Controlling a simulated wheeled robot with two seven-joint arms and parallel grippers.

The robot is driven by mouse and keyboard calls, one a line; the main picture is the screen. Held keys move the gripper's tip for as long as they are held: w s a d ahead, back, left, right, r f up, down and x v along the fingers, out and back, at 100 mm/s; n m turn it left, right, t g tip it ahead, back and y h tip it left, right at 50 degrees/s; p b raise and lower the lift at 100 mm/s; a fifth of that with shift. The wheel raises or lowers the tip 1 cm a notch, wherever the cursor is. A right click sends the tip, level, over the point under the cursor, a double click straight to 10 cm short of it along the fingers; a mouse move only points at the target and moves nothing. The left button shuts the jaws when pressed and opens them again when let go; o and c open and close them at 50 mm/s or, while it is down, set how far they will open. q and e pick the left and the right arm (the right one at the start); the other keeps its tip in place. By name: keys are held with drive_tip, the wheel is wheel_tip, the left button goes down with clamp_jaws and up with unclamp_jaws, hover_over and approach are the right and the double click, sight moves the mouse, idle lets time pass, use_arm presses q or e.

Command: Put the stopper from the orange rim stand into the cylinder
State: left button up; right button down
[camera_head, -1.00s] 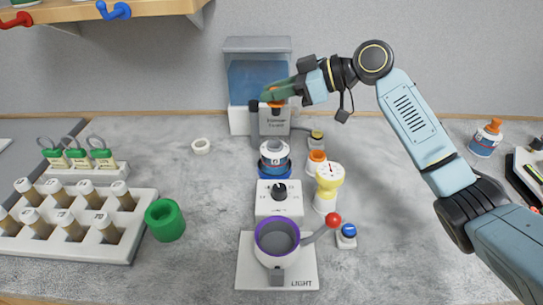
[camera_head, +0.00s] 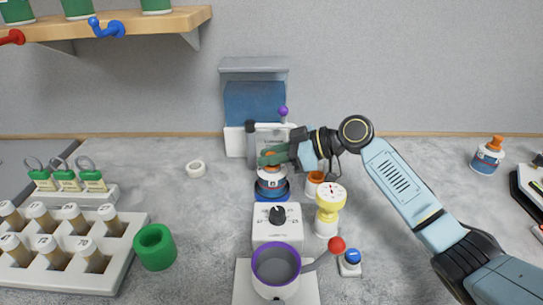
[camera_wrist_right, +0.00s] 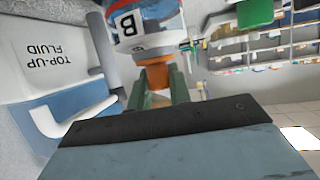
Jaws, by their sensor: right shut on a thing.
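The cylinder (camera_head: 271,182) is a white and blue vessel with an orange-red band, upright on a blue ring base. My right gripper (camera_head: 272,157) is directly over its mouth, with green fingers shut on the orange stopper. In the right wrist view, the stopper (camera_wrist_right: 158,75) is between the fingers (camera_wrist_right: 158,95), right at the mouth of the cylinder (camera_wrist_right: 145,25), marked "B". I cannot tell how deep the stopper sits. The orange rim stand (camera_head: 314,183) is just right of the cylinder, partly behind the yellow gauge. My left gripper is not in view.
A top-up fluid dispenser (camera_head: 254,105) stands behind. A dial box (camera_head: 277,235), purple-rimmed pot (camera_head: 276,264) and yellow gauge (camera_head: 328,205) crowd the front. A bottle (camera_head: 488,155) with an orange top stands far right. A green ring (camera_head: 155,247) and vial rack (camera_head: 120,262) are left.

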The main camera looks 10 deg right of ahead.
drive_tip(key=c, duration=1.3)
unclamp_jaws()
drive_tip(key=shift+r, duration=0.15)
drive_tip(key=v, duration=1.2)
